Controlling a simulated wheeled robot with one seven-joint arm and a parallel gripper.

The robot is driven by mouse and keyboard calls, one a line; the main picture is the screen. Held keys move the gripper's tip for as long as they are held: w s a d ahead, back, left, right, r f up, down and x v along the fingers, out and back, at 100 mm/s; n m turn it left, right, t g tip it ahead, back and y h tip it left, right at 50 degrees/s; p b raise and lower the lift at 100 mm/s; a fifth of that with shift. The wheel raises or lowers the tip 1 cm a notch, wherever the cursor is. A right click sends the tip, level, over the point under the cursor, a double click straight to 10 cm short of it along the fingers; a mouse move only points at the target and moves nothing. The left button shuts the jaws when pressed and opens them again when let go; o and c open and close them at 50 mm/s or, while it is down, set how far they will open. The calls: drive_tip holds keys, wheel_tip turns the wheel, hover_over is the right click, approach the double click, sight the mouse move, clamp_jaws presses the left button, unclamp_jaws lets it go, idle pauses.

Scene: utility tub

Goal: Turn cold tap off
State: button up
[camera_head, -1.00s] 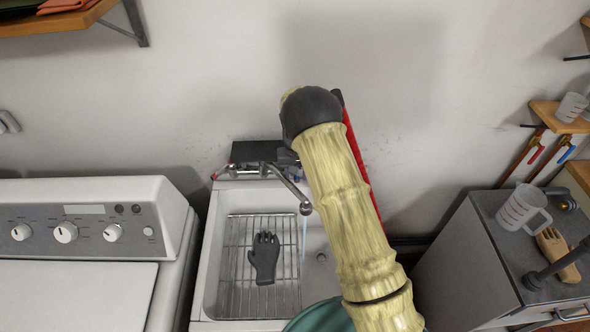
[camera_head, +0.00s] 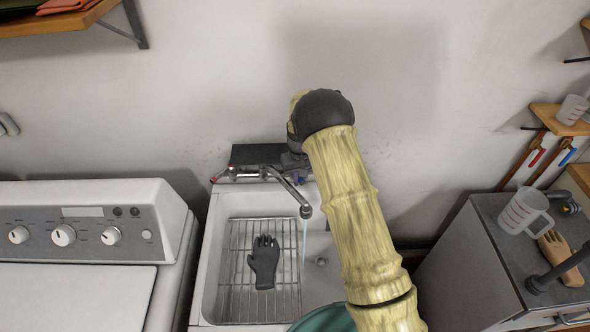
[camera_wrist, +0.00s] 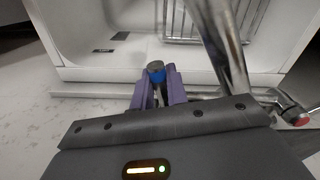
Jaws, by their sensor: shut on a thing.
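The cold tap (camera_wrist: 155,70), a small knob with a blue cap, shows in the wrist view between the purple fingers of my gripper (camera_wrist: 158,88). My gripper is shut on it. In the head view my arm covers most of the cold tap's side of the faucet. The chrome spout (camera_head: 290,190) reaches out over the white tub (camera_head: 207,270); it also crosses the wrist view (camera_wrist: 222,45). A thin stream of water (camera_head: 304,238) falls from the spout's end. The red-marked hot tap (camera_head: 221,174) is at the faucet's left end, and at the right in the wrist view (camera_wrist: 297,117).
A wire rack (camera_head: 235,300) with a dark glove (camera_head: 264,262) lies in the tub. A green rounded thing (camera_head: 322,320) is at its front. A washing machine (camera_head: 90,215) stands left. A grey cabinet (camera_head: 455,265) with a measuring jug (camera_head: 520,212) stands right.

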drive_tip(key=shift+w+d+n, duration=0.25)
drive_tip(key=shift+d+n, duration=0.35)
drive_tip(key=shift+n, duration=0.6)
drive_tip(key=shift+o, duration=0.2)
drive_tip(key=n, duration=0.1)
drive_tip(key=w+d+n, duration=0.1)
drive_tip(key=n, duration=0.1)
drive_tip(key=shift+d, duration=0.25)
drive_tip(key=o, duration=0.9)
wheel_tip(320, 180, up, 7)
drive_tip(key=p, duration=0.4)
